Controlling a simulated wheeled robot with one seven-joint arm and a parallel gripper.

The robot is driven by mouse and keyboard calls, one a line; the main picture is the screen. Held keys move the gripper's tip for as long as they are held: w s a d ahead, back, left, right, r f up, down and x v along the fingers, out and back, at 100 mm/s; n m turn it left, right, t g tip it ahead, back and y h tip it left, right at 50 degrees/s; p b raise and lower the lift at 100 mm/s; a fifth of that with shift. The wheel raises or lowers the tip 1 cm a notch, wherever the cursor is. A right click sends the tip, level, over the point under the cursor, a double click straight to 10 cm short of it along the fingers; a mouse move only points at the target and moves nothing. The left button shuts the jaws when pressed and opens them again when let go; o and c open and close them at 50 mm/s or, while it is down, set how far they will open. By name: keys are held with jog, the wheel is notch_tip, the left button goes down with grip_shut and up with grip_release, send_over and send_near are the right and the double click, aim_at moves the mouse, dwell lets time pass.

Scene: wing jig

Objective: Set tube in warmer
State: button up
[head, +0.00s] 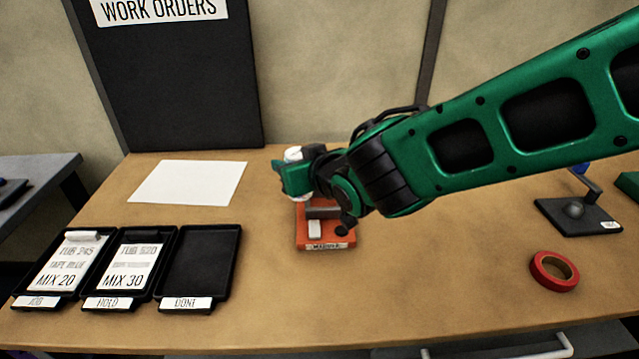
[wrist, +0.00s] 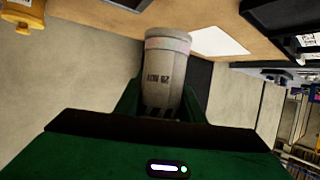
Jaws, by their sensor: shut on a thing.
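My gripper (head: 291,177) is shut on a pale tube (head: 293,154) at the back middle of the table. In the wrist view the tube (wrist: 166,72) stands between the two green fingers, with dark print on its side and a wider rim band at the end away from the gripper. In the head view only its white top and a little below the fingers show. The orange warmer (head: 343,235) sits on the table just in front of and right of the gripper. My arm partly hides the warmer's back. I cannot tell whether the tube touches the warmer.
Three black trays stand at left: JOB (head: 30,285) and HOLD (head: 105,290) with cards, and DONE (head: 203,262), empty. A white sheet (head: 188,183) lies behind them. A red tape roll (head: 541,273) and a black stand (head: 570,226) are at right. The table front is clear.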

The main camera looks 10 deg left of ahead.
jog(key=w+d+f, duration=0.1)
jog(key=w, duration=0.1)
jog(key=w+d+f, duration=0.1)
jog(key=w+f, duration=0.1)
jog(key=w+d+f, duration=0.1)
jog(key=w, duration=0.2)
jog(key=shift+d+f, duration=0.25)
jog(key=shift+f, duration=0.05)
jog(key=shift+s+d+f, duration=0.1)
jog(key=shift+s+f, duration=0.05)
jog(key=shift+f, duration=1.05)
jog(key=shift+s+d+f, duration=0.1)
jog(key=shift+f, duration=1.05)
grip_shut()
jog(key=o, duration=1)
grip_release()
jog(key=shift+a, duration=0.1)
jog(key=shift+o, duration=0.6)
jog(key=shift+w+r, duration=0.15)
jog(key=shift+r, duration=0.05)
